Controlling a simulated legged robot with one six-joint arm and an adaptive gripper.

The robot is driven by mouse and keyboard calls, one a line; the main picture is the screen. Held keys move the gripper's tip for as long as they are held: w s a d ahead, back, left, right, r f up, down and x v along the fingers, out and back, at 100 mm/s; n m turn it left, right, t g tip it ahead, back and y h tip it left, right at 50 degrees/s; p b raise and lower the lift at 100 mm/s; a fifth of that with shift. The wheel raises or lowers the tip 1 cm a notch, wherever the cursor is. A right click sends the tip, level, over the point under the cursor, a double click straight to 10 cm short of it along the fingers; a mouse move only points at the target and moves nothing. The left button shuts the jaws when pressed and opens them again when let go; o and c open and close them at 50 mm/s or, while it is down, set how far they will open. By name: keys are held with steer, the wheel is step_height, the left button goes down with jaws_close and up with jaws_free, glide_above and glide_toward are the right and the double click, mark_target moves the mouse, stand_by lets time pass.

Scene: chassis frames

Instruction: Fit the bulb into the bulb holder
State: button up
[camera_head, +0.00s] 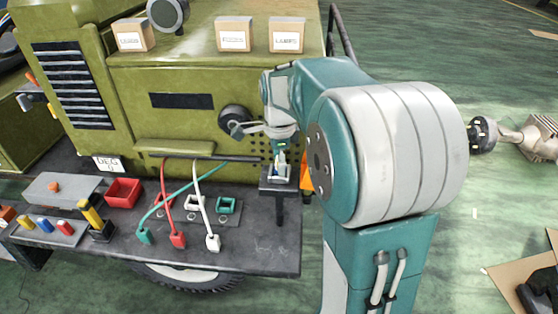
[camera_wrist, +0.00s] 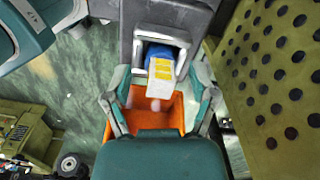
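In the head view my gripper (camera_head: 281,146) is above the grey holder (camera_head: 278,186) at the bench's right end. The bulb (camera_head: 281,168) shows small there, under my gripper and partly hidden.
An orange bin (camera_wrist: 178,112) lies below the holder. The perforated green vehicle panel (camera_wrist: 270,90) is close on the right in the wrist view. The dark bench (camera_head: 255,245) holds a red tray (camera_head: 123,191), coloured cables and plugs; its front right is clear.

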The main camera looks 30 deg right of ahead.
step_height(320, 180, up, 12)
steer(key=s+a+f+n+t, duration=0.2)
steer(key=s+a+n, duration=0.4)
steer(key=s+n, duration=0.3)
steer(key=s+a+f+n+t, duration=0.3)
steer(key=s+a+n, duration=0.3)
steer(key=s+n, duration=0.4)
steer(key=f+n, duration=0.1)
steer(key=n, duration=0.1)
steer(key=shift+a+f+n+t, duration=0.3)
steer(key=shift+a+f+n, duration=0.05)
steer(key=shift+n, duration=0.05)
